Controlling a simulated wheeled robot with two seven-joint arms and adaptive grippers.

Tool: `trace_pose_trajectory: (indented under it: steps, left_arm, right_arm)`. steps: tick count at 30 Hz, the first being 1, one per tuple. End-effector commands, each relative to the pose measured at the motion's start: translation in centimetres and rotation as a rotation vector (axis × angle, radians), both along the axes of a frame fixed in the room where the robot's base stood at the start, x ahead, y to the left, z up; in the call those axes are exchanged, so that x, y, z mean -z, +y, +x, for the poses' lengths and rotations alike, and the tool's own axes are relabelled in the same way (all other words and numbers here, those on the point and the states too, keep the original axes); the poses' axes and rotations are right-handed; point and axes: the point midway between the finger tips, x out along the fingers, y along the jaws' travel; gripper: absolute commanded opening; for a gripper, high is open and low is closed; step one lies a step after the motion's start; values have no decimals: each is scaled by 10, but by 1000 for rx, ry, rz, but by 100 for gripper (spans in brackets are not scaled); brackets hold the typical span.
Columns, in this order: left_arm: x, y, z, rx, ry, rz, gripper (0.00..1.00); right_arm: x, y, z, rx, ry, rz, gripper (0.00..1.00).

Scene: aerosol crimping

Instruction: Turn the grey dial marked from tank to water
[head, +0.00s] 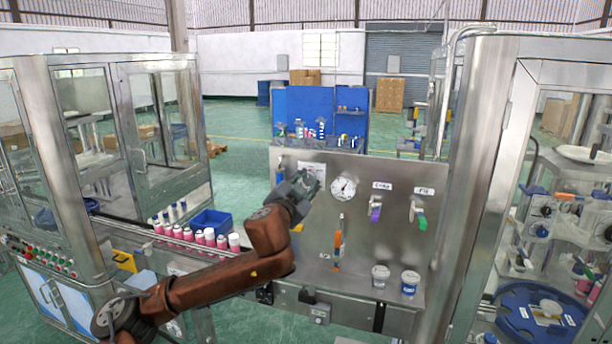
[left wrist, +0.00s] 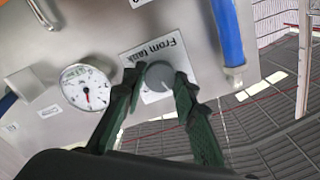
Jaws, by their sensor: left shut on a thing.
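The grey dial (left wrist: 160,76) shows in the left wrist view on a white plate (left wrist: 176,52) marked "From tank". My left gripper (left wrist: 158,84) is around the dial, one finger on each side, and is shut on it. In the head view my left gripper (head: 307,188) reaches the steel panel (head: 290,232) from the left and hides the dial; part of its white plate (head: 312,169) shows above. The dial's pointer is too small to tell. My right gripper is not in view.
A round gauge (head: 344,187) is beside the dial; it also shows in the left wrist view (left wrist: 87,88). Valves with purple (head: 375,212) and green (head: 421,222) handles are to its right. Pink and white cans (head: 198,235) and a blue bin (head: 211,221) stand at the left.

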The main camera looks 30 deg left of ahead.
Motion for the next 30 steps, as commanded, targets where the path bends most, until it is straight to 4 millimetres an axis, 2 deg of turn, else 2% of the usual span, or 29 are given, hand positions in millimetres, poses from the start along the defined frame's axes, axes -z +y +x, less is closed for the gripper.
trace_pose_trajectory:
  steps: [3,10,29,30]
  left_arm:
    - [-3,0,0,0,18,75,2]
    - [-2,0,0,1,43,182,2]
    - [0,0,0,1,56,234,2]
    - [0,0,0,1,56,234,28]
  right_arm:
    - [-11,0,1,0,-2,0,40]
    - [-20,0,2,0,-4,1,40]
    - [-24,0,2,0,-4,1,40]
    - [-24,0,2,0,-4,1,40]
